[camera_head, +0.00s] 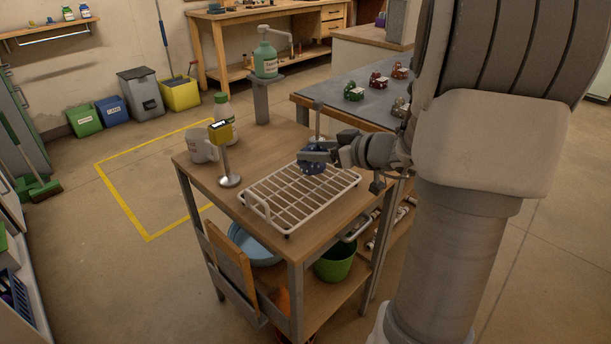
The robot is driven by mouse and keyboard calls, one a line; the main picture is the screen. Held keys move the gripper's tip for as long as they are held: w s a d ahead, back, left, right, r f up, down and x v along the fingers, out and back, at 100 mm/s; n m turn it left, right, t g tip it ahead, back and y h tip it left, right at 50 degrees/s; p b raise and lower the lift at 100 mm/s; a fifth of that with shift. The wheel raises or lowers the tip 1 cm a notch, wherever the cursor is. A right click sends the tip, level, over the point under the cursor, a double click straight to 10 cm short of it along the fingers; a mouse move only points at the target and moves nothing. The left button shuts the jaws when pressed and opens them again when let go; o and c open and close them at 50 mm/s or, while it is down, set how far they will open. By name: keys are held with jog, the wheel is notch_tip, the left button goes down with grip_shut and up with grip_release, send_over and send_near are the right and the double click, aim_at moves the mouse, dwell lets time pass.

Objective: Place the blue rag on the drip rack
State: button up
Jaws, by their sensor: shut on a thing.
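The drip rack (283,203) is a white wire rack on the wooden top of a cart. The blue rag (313,168) is a small dark blue bundle at the rack's far right part. My gripper (312,160) is shut on the rag, reaching in from the right. The rag is at or just above the rack's bars; I cannot tell whether it touches them. The gripper's fingers hide part of the rag.
On the cart top (185,165), left of the rack, stand a small yellow-headed stand (225,160), a pale mug (202,147) and a white bottle (223,108). A green pump bottle (265,58) stands on a post behind. A grey table (350,100) with red-and-green items is beyond.

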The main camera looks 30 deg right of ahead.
aim_at(306, 171)
jog(key=shift+w+a+f, duration=0.2)
jog(key=shift+a+f, duration=0.3)
jog(key=shift+a, duration=0.1)
jog(key=shift+w+a+f, duration=0.2)
jog(key=shift+a+f, duration=0.25)
jog(key=shift+a, duration=0.15)
notch_tip(306, 171, down, 4)
jog(key=shift+r+b, duration=0.15)
jog(key=shift+b, duration=0.5)
jog(key=o, duration=1.4)
jog(key=p+v, duration=0.1)
jog(key=v, duration=1.1)
jog(key=shift+p, duration=0.3)
jog(key=shift+r, duration=0.1)
